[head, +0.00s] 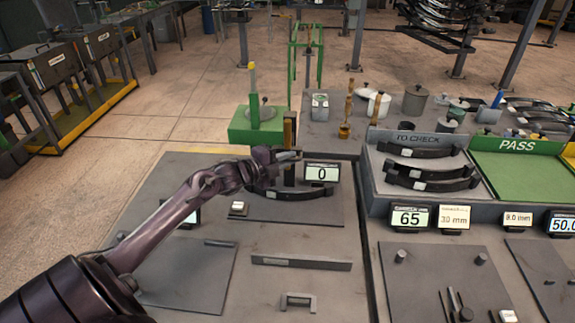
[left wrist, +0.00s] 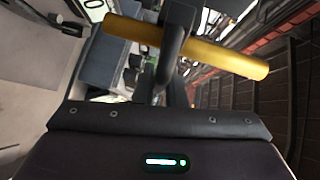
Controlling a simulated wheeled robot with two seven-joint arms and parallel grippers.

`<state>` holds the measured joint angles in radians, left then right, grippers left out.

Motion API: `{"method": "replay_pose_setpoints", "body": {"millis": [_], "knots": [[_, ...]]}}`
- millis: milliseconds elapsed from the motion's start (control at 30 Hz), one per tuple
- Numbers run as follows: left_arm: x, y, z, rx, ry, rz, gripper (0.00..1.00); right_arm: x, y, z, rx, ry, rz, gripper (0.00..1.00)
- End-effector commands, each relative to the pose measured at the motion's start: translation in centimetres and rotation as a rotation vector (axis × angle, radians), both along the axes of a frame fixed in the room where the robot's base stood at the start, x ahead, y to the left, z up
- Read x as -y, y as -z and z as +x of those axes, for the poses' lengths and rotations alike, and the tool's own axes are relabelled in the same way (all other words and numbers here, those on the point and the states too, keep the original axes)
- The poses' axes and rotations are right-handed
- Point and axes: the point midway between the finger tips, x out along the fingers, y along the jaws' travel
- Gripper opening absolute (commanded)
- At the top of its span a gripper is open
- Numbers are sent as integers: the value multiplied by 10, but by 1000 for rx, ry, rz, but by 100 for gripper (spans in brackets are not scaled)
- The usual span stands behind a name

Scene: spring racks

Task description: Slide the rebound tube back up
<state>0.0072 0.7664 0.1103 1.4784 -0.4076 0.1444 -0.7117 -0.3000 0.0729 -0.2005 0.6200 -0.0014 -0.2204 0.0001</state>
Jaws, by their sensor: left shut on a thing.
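The rebound tube shows as a brass-yellow tube (left wrist: 230,60) crossing the top of the left wrist view, with dark gripper parts over its middle. In the head view, an upright dark post (head: 289,128) stands behind my left gripper (head: 290,157), and the gripper covers part of it. My left gripper is shut on the tube. A dark curved leaf spring (head: 300,194) lies on the plate below the gripper. A display (head: 322,173) reading 0 stands just right of the gripper. My right gripper is not in view.
A green block (head: 246,134) with a yellow-topped post stands behind the gripper. A TO CHECK rack (head: 380,178) of springs and a green PASS tray (head: 520,170) are on the right. A flat bar (head: 300,263) and a small handle (head: 298,301) lie on the front bench.

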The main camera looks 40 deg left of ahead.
Motion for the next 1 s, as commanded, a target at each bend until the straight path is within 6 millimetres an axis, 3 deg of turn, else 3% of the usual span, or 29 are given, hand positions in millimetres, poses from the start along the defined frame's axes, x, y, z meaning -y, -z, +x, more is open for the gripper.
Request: {"method": "replay_pose_setpoints", "body": {"millis": [33, 100, 333, 367, 500, 833, 1000], "knots": [[-4, -9, 1, 12, -9, 3, 0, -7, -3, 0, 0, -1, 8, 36], [-4, -10, 2, 13, -9, 2, 0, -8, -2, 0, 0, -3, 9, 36], [-4, -11, 2, 17, -11, 4, 0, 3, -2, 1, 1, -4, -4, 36], [-4, -12, 2, 18, -11, 3, 15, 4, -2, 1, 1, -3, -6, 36], [-4, -10, 2, 15, -12, 2, 32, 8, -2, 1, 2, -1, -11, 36], [-4, -6, -1, 6, -10, 1, 32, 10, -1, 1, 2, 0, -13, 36], [-8, -5, -16, 4, -9, 2, 32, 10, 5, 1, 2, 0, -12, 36]]}}
